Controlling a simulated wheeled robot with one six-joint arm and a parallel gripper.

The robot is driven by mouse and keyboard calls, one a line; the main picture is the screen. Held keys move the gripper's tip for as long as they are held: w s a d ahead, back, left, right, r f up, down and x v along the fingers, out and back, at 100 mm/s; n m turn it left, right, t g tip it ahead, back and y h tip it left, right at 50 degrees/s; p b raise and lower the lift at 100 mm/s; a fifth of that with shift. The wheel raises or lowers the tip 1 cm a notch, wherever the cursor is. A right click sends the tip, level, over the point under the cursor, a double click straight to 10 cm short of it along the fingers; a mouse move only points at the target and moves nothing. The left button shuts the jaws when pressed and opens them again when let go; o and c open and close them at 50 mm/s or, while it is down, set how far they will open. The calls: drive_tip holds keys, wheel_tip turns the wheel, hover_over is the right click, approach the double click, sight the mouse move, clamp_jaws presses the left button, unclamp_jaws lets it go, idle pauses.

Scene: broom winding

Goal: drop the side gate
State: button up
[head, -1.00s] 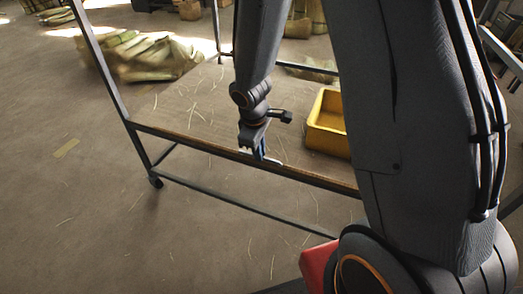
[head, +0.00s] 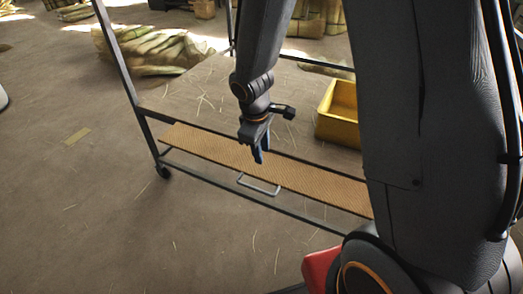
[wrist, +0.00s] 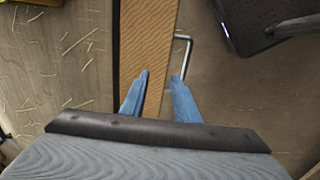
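The side gate (head: 205,148) is a long tan ribbed panel along the near edge of the cart. It is folded outward and down, with its broad face showing. A metal U-shaped handle (head: 259,186) sticks out at its outer edge. The gate (wrist: 148,40) and part of the handle (wrist: 184,50) also show in the wrist view. My gripper (head: 259,158) is over the gate, apart from the handle.
A yellow bin (head: 338,112) stands on the cart deck (head: 205,88), which has loose straw on it. A dark post (head: 118,55) rises at the cart's left corner. Straw bundles (head: 150,50) lie behind. The floor at the left front is mostly clear.

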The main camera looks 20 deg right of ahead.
wheel_tip(320, 180, up, 8)
drive_tip(key=s+a+p, duration=0.1)
drive_tip(key=shift+f, duration=0.15)
drive_tip(key=shift+s, duration=0.1)
